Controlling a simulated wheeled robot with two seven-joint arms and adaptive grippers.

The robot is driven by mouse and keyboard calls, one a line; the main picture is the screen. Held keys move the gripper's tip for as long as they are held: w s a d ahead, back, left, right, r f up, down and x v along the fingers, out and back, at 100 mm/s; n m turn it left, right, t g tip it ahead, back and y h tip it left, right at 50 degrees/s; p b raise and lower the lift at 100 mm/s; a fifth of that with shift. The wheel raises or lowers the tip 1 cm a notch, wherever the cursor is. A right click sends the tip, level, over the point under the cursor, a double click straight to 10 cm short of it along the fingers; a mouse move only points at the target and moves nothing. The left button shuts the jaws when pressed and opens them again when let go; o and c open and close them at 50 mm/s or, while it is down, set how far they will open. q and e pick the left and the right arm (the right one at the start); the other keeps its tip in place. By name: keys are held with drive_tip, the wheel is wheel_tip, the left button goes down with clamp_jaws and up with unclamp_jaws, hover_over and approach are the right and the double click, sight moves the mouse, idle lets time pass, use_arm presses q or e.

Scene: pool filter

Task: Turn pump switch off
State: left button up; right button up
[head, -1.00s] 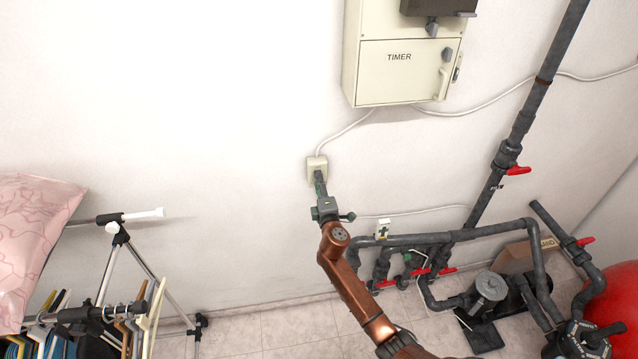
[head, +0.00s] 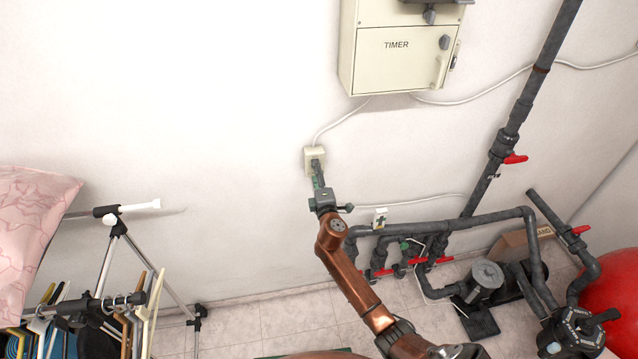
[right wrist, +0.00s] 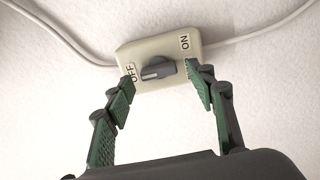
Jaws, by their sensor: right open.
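The pump switch is a small cream box (head: 309,154) on the white wall below the timer cabinet, with a cable running up from it. In the right wrist view the switch box (right wrist: 190,57) shows a grey knob (right wrist: 158,70) between an OFF label on the left and an ON label on the right. My right gripper (head: 317,170) is at the box; in the wrist view its green-padded fingers (right wrist: 163,88) are spread, one on either side of the knob. I cannot tell whether either finger touches it. My left gripper is out of view.
The timer cabinet (head: 395,70) hangs above. Grey pipes (head: 440,238) with red valve handles and a pump (head: 487,282) stand at the right, beside a red tank (head: 612,290). A drying rack (head: 120,232) with hangers and a pink pillow (head: 32,225) is at the left.

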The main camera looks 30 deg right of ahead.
drive_tip(key=v, duration=1.1)
drive_tip(key=shift+s, duration=0.2)
drive_tip(key=s+d+f+m+g+y+b, duration=0.1)
drive_tip(key=s+f+g, duration=0.1)
drive_tip(key=f, duration=1.2)
drive_tip(key=s+f+m+g+y+b, duration=0.1)
drive_tip(key=s+f+g, duration=0.15)
drive_tip(key=f, duration=1.15)
drive_tip(key=s+f+m+g, duration=0.1)
drive_tip(key=s+f, duration=0.3)
drive_tip(key=f, duration=0.3)
drive_tip(key=s+f+m+g+b, duration=0.1)
drive_tip(key=s+f+g, duration=0.15)
drive_tip(key=f, duration=0.35)
drive_tip(key=s+f+m+g, duration=0.1)
drive_tip(key=s+f, duration=0.3)
drive_tip(key=f, duration=0.3)
drive_tip(key=s+f+m+g+y+b, duration=0.2)
drive_tip(key=s+f+m+g, duration=0.25)
drive_tip(key=s+f, duration=1.7)
drive_tip(key=s+f+m+g, duration=0.1)
drive_tip(key=s+f+m, duration=0.1)
drive_tip(key=s, duration=1)
drive_tip(key=s+f+m+g+b, duration=0.1)
drive_tip(key=s+f, duration=0.3)
drive_tip(key=s, duration=0.9)
drive_tip(key=shift+a+f+m+g, duration=0.25)
drive_tip(key=shift+a+m+g, duration=0.2)
drive_tip(key=shift+m, duration=0.2)
